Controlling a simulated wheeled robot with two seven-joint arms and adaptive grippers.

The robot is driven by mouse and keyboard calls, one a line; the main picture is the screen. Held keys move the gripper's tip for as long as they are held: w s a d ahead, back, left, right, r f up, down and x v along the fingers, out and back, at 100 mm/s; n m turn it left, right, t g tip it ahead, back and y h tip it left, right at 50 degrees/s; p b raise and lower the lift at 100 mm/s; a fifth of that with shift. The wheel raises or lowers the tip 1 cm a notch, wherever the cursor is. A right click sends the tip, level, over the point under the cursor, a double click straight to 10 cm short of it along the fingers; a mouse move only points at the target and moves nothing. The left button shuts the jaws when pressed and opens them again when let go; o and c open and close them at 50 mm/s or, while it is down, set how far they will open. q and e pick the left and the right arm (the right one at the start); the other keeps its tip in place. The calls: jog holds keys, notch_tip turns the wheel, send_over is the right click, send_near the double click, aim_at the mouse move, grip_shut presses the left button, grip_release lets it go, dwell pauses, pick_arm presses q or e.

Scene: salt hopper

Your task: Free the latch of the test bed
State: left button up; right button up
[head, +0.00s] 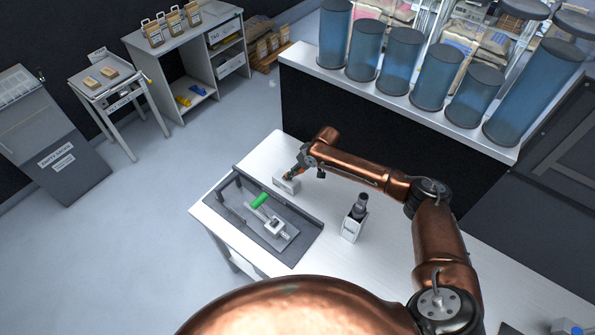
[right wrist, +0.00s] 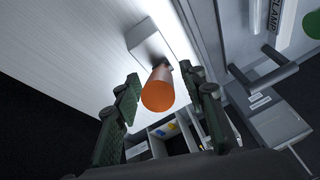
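The test bed looks to be the dark grey tray (head: 312,224) on the white table in the head view. In it lies a metal clamp mechanism (head: 276,226) with a green handle (head: 259,200); part of the green also shows at the upper right of the right wrist view. I cannot tell which part is the latch. My right gripper (head: 296,174) is beside the tray, above a small pale block (head: 285,186). In the right wrist view its fingers (right wrist: 163,108) are open around an orange-ended cylinder (right wrist: 158,92) standing on the block, with gaps on both sides. My left gripper is out of view.
A white holder (head: 351,229) with a dark-topped tool (head: 360,205) stands right of the tray, below my right arm. Several blue cylinders (head: 401,50) stand on the counter behind. A side stand (head: 118,84) and shelf unit (head: 190,50) are farther left, across open floor.

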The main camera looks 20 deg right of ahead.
jog(key=shift+c, duration=0.4)
jog(key=c, duration=0.8)
grip_shut()
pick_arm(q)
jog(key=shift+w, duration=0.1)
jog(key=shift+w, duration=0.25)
